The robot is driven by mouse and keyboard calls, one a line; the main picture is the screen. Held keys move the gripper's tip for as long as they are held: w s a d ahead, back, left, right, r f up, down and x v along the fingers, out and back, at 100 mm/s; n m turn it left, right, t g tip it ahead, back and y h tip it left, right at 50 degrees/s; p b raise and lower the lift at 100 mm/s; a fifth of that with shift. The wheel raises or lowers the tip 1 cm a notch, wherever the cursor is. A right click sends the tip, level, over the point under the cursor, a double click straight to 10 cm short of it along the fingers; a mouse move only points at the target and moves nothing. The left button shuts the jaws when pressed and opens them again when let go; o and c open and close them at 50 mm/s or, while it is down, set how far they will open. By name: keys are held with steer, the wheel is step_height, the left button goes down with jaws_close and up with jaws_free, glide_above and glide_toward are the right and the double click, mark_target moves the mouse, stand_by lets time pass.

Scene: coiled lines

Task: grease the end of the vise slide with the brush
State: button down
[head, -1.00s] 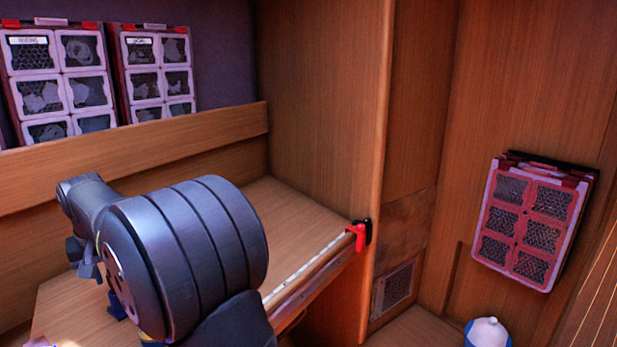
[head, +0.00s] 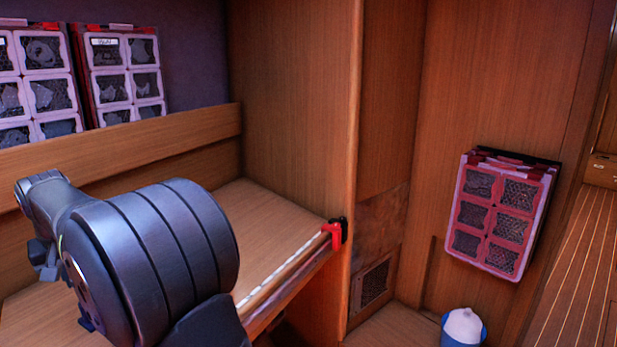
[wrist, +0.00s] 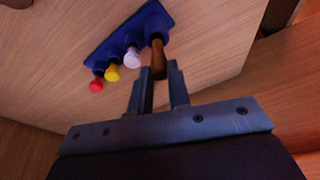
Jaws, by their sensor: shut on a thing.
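In the wrist view my gripper (wrist: 160,72) is shut on a brown handle (wrist: 157,54) standing in a blue rack (wrist: 151,19). The handle looks like the brush's; no bristles show. Its upper end lies between my fingertips and its lower end is at the rack. I cannot make out a vise or its slide for sure. In the head view a red and black fitting (head: 334,234) sits at the far end of the bench's front edge, against the wooden partition. My gripper is hidden in the head view behind my own dark arm.
White (wrist: 132,57), yellow (wrist: 112,72) and red (wrist: 96,85) knobbed pieces stand in the same rack, close left of the handle. In the head view a wooden bench (head: 265,215) has bare room beyond my arm. A blue bucket (head: 447,328) with a white top stands lower right.

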steer(key=shift+r, duration=2.35)
